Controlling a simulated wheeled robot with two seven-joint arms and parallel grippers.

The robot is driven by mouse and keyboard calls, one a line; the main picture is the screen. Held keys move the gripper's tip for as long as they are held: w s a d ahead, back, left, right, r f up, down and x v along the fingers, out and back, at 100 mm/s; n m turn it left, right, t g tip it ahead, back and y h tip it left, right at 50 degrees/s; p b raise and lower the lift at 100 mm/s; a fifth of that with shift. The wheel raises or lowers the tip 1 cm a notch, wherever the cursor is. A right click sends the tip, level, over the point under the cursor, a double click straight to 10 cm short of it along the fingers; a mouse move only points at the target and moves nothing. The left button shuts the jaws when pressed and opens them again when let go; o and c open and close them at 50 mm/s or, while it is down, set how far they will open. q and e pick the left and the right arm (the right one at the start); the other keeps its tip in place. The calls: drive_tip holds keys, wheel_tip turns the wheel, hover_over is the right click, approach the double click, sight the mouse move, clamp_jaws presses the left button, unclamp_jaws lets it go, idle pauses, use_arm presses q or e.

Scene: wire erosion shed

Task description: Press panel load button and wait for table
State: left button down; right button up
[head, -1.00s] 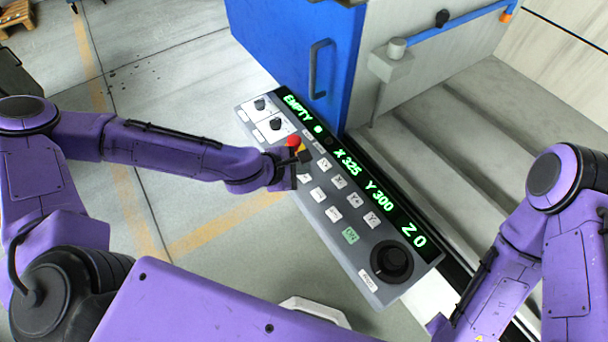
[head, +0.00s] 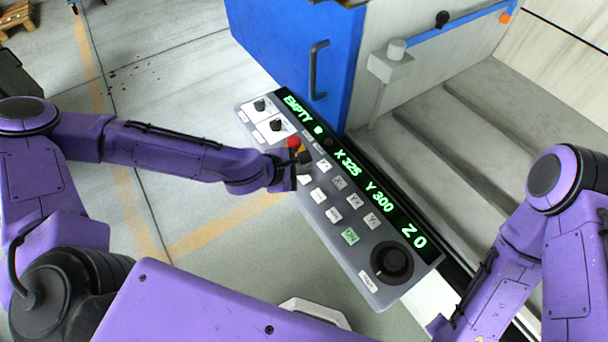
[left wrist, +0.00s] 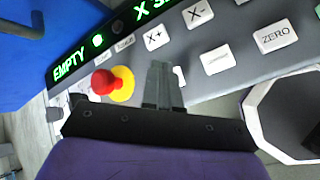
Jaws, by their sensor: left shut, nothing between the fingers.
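The grey control panel (head: 325,215) slants across the middle of the head view. Its black display (head: 375,183) reads EMPTY, X 325, Y 300, Z 0 in green, with a lit green dot. My left gripper (head: 304,158) is shut and empty, over the panel beside the red stop button (head: 293,142) on its yellow base. In the left wrist view the closed fingers (left wrist: 162,85) point toward the X+ key (left wrist: 155,38). Two small labelled keys (left wrist: 124,43) sit between the stop button and the display; their labels are too small to read surely. My right gripper is out of view.
A blue door (head: 290,45) with a dark handle stands behind the panel. Grey steps and a blue bar (head: 455,25) lie to the right. A black round knob (head: 392,262) is at the panel's near end. The floor at left is mostly clear.

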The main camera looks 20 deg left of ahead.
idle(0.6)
use_arm(q)
drive_tip(key=shift+f+b, duration=0.35)
drive_tip(key=shift+f, duration=0.05)
